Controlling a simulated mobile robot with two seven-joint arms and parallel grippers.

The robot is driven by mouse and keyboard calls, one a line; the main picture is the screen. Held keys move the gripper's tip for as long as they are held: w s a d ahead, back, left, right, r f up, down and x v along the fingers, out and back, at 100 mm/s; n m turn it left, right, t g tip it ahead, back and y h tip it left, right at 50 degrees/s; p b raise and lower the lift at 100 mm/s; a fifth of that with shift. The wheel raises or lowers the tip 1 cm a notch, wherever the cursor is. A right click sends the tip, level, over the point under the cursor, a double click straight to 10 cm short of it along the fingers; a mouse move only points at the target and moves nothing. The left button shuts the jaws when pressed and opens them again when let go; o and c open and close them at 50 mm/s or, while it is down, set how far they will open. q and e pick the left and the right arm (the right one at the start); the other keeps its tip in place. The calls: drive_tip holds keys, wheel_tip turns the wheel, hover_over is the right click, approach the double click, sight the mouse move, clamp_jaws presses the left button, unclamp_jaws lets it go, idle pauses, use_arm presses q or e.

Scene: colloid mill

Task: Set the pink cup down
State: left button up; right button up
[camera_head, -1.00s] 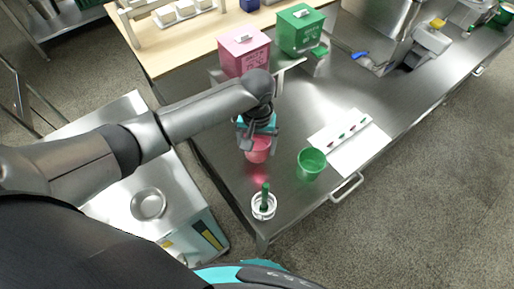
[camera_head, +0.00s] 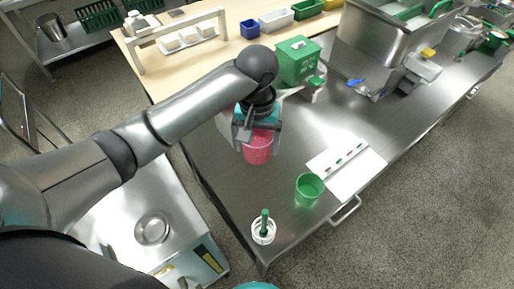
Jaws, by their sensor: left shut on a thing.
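The pink cup (camera_head: 258,150) is upright below my left gripper (camera_head: 256,132), over the steel table (camera_head: 215,180). My left gripper is shut on the cup near its rim. I cannot tell whether the cup's base touches the table. My right gripper is not in view.
A green cup (camera_head: 308,189) stands right of the pink cup, near the table's front edge. A white holder with a green-handled tool (camera_head: 264,228) stands at the near corner. A white sheet (camera_head: 346,168) bears small coloured marks. A green box (camera_head: 298,62) stands behind.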

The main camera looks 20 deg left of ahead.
use_arm(q)
drive_tip(key=shift+r, duration=1.05)
drive_tip(key=shift+a+r+b, duration=0.15)
drive_tip(key=shift+r+b, duration=0.05)
drive_tip(key=shift+b, duration=0.15)
drive_tip(key=b, duration=0.2)
drive_tip(key=s+a+r+b, duration=0.1)
drive_tip(key=b, duration=0.1)
drive_tip(key=shift+a+m, duration=0.3)
drive_tip(key=shift+m, duration=0.4)
drive_tip(key=shift+s+a+r+b, duration=0.2)
drive_tip(key=shift+s+a+b, duration=0.25)
drive_tip(key=shift+s+b, duration=0.25)
drive_tip(key=shift+s+a+r+b, duration=0.2)
drive_tip(key=shift+s+a+b, duration=0.2)
drive_tip(key=shift+s+b, duration=0.35)
drive_tip(key=shift+s+a+r+b, duration=0.2)
drive_tip(key=shift+s+a+b, duration=0.25)
drive_tip(key=shift+s+b, duration=0.25)
drive_tip(key=shift+f, duration=0.1)
